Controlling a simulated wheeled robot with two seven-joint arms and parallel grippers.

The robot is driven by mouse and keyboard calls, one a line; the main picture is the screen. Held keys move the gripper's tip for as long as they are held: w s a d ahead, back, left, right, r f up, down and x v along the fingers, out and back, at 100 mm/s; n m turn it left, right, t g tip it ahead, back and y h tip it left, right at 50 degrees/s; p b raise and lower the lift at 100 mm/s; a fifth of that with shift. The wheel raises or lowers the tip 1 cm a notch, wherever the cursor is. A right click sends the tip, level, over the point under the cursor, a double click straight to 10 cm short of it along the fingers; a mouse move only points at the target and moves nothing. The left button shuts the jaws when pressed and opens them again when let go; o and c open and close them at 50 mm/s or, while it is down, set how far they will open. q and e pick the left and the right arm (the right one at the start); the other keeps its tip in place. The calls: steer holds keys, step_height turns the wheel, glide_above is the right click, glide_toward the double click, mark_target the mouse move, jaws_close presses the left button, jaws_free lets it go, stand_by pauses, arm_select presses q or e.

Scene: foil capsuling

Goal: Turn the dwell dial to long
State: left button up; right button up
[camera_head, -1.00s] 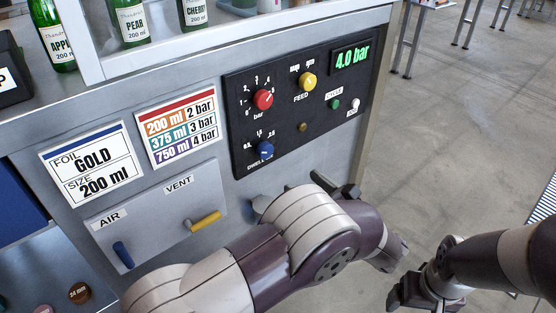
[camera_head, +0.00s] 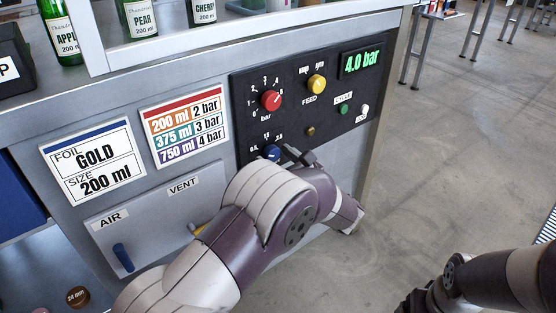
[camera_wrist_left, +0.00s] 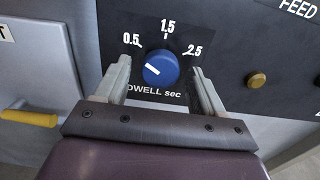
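The blue dwell dial (camera_head: 272,152) sits low on the black control panel, partly hidden by my left arm in the head view. In the left wrist view the dial (camera_wrist_left: 161,68) has marks 0.5, 1.5 and 2.5 around it, and its white line points to the upper left, toward 0.5. My left gripper (camera_wrist_left: 160,70) is open, with one finger on each side of the dial and a visible gap at both sides. It also shows at the panel in the head view (camera_head: 297,155). My right gripper (camera_head: 415,302) is dark and cut off at the bottom edge.
The panel also holds a red bar knob (camera_head: 271,100), a yellow feed knob (camera_head: 317,84), a green cycle button (camera_head: 344,109), a white switch (camera_head: 363,113) and a 4.0 bar display (camera_head: 361,60). A yellow vent lever (camera_wrist_left: 29,118) lies left of the gripper.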

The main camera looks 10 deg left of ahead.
arm_select(q)
steer(key=c, duration=1)
